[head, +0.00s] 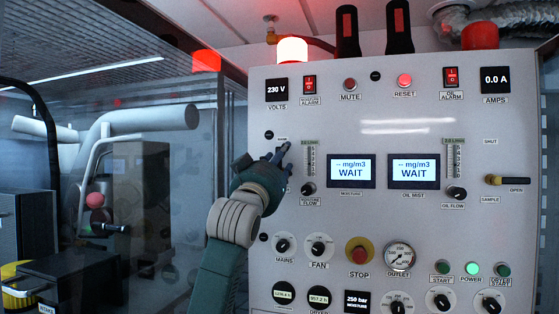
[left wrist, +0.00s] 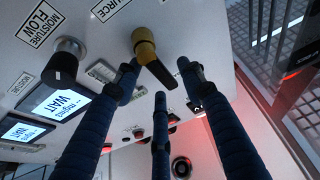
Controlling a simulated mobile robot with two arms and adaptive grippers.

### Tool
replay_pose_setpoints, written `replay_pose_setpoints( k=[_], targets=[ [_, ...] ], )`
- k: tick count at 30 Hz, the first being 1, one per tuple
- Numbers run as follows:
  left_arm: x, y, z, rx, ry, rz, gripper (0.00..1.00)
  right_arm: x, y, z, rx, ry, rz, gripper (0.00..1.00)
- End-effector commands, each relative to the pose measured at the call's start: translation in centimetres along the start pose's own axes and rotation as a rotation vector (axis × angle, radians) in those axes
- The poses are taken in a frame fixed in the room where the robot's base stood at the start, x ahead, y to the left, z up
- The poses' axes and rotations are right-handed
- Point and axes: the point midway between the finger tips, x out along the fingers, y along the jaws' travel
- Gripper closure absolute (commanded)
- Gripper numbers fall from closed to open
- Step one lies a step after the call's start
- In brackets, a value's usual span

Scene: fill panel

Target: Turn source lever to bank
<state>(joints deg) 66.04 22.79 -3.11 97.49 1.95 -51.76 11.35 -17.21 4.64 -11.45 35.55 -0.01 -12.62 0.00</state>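The source lever (left wrist: 147,48) shows in the left wrist view as a brass hub with a dark handle slanting down and right from it. A partly cropped label ending in "OURCE" is beside it. My left gripper (left wrist: 160,82) has its three dark blue fingers spread, two on either side of the lever's handle and one below it. No finger is clearly closed on the handle; whether one touches it I cannot tell. In the head view the left gripper (head: 276,160) is at the panel's left side and hides the lever. My right gripper is not in view.
The white panel (head: 440,125) carries WAIT displays (head: 351,171), flow knobs and a stop button (head: 359,250). The moisture flow knob (left wrist: 66,58) is close to the left fingers. A brass sample lever (head: 505,181) is at far right. Pipes and machinery stand at left.

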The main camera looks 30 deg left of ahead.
Motion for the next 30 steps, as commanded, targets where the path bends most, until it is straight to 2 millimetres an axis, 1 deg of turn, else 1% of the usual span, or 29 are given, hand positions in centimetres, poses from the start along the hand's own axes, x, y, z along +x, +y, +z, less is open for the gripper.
replay_pose_setpoints(
  k=[5,8,11,18,21,25,30],
  targets=[
    [-0.3,0.0,-0.1,-0.001,0.002,0.000,0.60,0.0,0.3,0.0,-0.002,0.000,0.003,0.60],
    [-1.2,0.0,-0.1,0.000,0.003,0.000,0.60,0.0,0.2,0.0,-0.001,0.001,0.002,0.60],
    [-2.9,0.0,-0.1,0.000,0.004,0.000,0.60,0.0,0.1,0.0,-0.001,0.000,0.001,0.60],
    [-7.9,0.0,0.0,0.001,0.002,0.000,0.60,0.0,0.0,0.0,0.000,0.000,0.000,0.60],
    [-9.6,0.0,0.1,0.001,0.001,0.001,0.60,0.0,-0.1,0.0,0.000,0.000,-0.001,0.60],
    [-11.2,0.0,0.1,0.000,0.001,0.000,0.60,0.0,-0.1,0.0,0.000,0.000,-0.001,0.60],
    [-12.0,0.0,0.1,0.000,-0.001,0.000,0.60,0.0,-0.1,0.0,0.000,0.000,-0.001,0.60]
  ],
)
